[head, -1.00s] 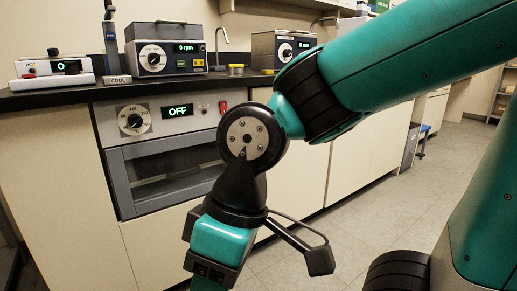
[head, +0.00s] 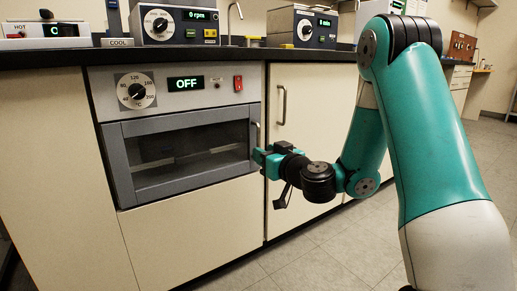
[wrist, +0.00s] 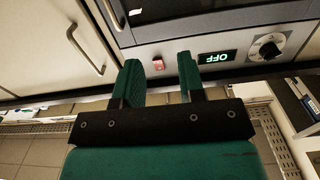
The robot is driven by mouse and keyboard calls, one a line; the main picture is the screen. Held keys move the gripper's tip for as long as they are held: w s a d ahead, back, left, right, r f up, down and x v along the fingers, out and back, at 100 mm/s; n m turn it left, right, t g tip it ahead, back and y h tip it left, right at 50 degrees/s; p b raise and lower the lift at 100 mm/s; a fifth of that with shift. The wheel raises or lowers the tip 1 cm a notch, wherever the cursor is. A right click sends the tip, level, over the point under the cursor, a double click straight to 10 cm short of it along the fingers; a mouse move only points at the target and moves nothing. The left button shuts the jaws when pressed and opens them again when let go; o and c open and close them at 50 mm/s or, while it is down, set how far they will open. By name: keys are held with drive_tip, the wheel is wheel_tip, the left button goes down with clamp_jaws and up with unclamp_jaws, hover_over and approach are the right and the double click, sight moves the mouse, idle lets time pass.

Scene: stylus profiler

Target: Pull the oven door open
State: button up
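The oven (head: 180,135) is built in under the bench, with a grey-framed dark glass door (head: 190,155) that is closed. Its display reads OFF. The door's upright handle (head: 256,136) is at its right edge; the handle also shows at the top of the wrist view (wrist: 115,15). My gripper (head: 262,157) is at the door's right edge, close to the handle in the picture. In the wrist view my gripper (wrist: 158,59) has its two teal fingers apart with nothing between them. The handle lies beyond the fingertips, up and left there.
A cabinet door with its own upright handle (head: 284,105) is right of the oven; that handle also shows in the wrist view (wrist: 85,50). A red switch (head: 238,83) and a dial (head: 136,91) sit above the oven door. The floor (head: 300,250) in front is clear.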

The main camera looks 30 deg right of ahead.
drive_tip(key=d+f+m+h, duration=0.2)
drive_tip(key=d+h, duration=0.1)
drive_tip(key=d, duration=0.2)
drive_tip(key=p, duration=1.8)
approach(259, 138)
drive_tip(key=w, duration=0.5)
drive_tip(key=w+d, duration=0.1)
drive_tip(key=w, duration=0.2)
drive_tip(key=shift+w+r, duration=0.15)
drive_tip(key=shift+w, duration=0.15)
drive_tip(key=shift+w+d+p, duration=0.2)
drive_tip(key=shift+w+p, duration=0.1)
drive_tip(key=shift+w, duration=0.6)
clamp_jaws()
